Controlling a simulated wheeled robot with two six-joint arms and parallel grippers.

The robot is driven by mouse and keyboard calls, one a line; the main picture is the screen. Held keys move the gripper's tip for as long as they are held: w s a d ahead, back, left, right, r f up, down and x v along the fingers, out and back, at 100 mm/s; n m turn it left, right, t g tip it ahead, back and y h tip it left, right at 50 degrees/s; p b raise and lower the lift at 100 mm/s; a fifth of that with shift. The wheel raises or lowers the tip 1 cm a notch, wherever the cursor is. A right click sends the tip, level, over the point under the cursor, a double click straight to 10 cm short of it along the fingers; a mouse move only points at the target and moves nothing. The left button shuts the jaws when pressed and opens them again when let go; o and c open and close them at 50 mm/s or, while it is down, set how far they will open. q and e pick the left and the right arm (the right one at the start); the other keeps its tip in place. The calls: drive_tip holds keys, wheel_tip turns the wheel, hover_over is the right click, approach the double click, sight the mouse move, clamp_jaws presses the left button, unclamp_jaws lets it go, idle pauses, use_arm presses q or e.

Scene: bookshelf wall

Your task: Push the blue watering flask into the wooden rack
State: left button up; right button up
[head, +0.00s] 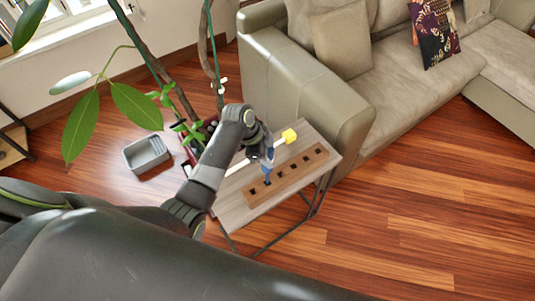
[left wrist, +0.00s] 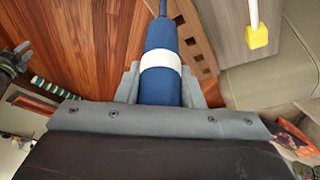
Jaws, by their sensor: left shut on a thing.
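The wooden rack (head: 285,175) is a long brown block with a row of several square holes, lying on a small side table. The blue watering flask (head: 268,164) stands roughly upright over the rack's near-left end, its narrow tip down at a hole. I cannot tell how deep the tip sits. My left gripper (head: 260,150) is shut on the flask from above. In the left wrist view the flask (left wrist: 162,52) has a white band and lies between the grey fingers. The rack (left wrist: 196,40) is beside its thin tip there.
A white stick with a yellow block (head: 290,136) lies on the side table (head: 230,196) behind the rack. A beige sofa (head: 300,90) stands close behind the table. A grey tray (head: 147,154) and a leafy plant (head: 135,105) are at the left. Floor at the right is clear.

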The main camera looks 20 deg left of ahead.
use_arm(q)
drive_tip(key=shift+f+b, duration=1.3)
drive_tip(key=shift+f, duration=0.8)
drive_tip(key=o, duration=1.1)
drive_tip(key=o, duration=0.4)
drive_tip(key=shift+r, duration=0.1)
drive_tip(key=p+v, duration=0.8)
drive_tip(key=p, duration=0.1)
drive_tip(key=shift+d+r, duration=0.15)
drive_tip(key=shift+r, duration=0.35)
